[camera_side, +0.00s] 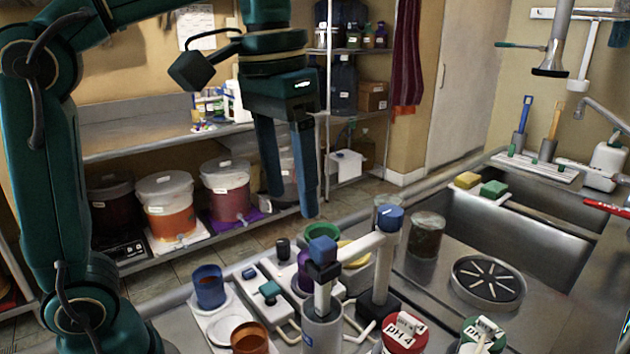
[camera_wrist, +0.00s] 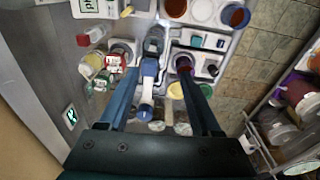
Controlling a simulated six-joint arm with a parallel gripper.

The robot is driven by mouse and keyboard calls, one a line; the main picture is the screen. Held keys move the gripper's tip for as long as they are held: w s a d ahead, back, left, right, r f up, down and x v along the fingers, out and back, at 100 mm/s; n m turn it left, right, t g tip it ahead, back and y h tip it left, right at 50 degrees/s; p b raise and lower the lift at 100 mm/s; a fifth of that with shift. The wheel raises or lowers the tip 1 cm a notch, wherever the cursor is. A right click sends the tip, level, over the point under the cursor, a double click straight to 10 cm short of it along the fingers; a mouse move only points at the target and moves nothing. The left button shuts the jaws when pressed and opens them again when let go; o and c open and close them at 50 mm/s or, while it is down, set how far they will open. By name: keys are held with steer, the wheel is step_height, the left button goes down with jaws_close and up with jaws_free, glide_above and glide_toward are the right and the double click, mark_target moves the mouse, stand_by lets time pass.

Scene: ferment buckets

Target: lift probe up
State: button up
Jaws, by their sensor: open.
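The probe (camera_side: 322,290) stands upright beneath a blue cap (camera_side: 322,250). A black clip holds it at the end of a white arm, with its lower end in a light cylindrical cup (camera_side: 322,326). The arm runs to a stand with a blue knob (camera_side: 391,217). In the wrist view, the probe's blue cap (camera_wrist: 148,68) shows between my fingers. My gripper (camera_side: 292,204) is open and empty, pointing down, higher than the probe and left of it in the side view; in the wrist view, the fingers (camera_wrist: 157,72) are spread. The probe tip is hidden.
Red-labelled (camera_side: 405,335) and green-labelled (camera_side: 482,335) jars stand right of the probe. A purple bottle (camera_side: 304,272), green bowl (camera_side: 322,233), blue cup (camera_side: 208,285) and orange cup (camera_side: 250,338) crowd the left side. A sink (camera_side: 520,222) lies behind right.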

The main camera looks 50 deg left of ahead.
mark_target(323, 242)
steer(key=shift+m+g, duration=0.3)
steer(key=shift+g, duration=0.2)
steer(key=w, duration=0.1)
steer(key=w+d+f, duration=0.1)
steer(key=w, duration=0.1)
steer(key=shift+w+d+f, duration=0.15)
steer(key=shift+d+f, duration=0.25)
steer(key=shift+f, duration=2.85)
steer(key=shift+c, duration=0.3)
jaws_close()
